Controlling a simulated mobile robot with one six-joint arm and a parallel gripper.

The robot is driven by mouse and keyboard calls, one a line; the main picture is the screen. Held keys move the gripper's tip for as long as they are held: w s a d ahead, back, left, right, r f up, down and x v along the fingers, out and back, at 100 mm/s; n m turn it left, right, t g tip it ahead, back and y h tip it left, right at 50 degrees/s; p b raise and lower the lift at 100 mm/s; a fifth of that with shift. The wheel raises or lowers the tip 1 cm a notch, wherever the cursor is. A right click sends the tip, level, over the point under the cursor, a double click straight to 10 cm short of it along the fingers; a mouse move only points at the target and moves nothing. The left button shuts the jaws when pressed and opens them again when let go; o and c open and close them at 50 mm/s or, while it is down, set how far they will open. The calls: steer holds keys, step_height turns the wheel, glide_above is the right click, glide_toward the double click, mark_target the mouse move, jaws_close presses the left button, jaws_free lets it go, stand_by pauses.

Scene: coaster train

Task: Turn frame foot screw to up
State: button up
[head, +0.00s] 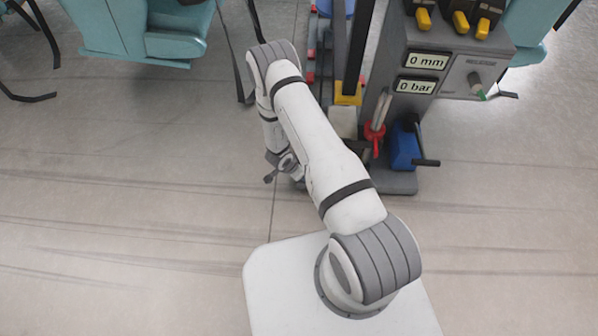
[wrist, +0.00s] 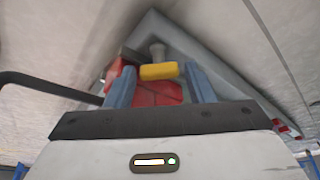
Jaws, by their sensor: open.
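In the wrist view my gripper (wrist: 152,78) is open, with its two blue fingers apart. A short yellow bar (wrist: 158,71) shows between the fingertips, above a red block (wrist: 157,93) and in front of a short grey post (wrist: 158,51). This may be the frame foot screw, but I cannot tell for sure. I cannot tell whether the fingers touch the bar. In the head view my gripper (head: 278,172) is low near the floor, left of my arm, and its fingers are mostly hidden.
A grey control stand (head: 425,75) shows 0 mm and 0 bar. It has a red lever (head: 377,127) and a blue part with a black handle (head: 405,148) at its base. Teal seats (head: 140,30) stand at the back.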

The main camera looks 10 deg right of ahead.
steer(key=shift+s+d, duration=0.25)
steer(key=shift+r+p, duration=0.4)
steer(key=shift+r, duration=0.05)
steer(key=w+a+p+v, duration=0.1)
steer(key=p+v, duration=0.4)
steer(key=v, duration=0.2)
steer(key=shift+s, duration=0.3)
steer(key=shift+c, duration=0.3)
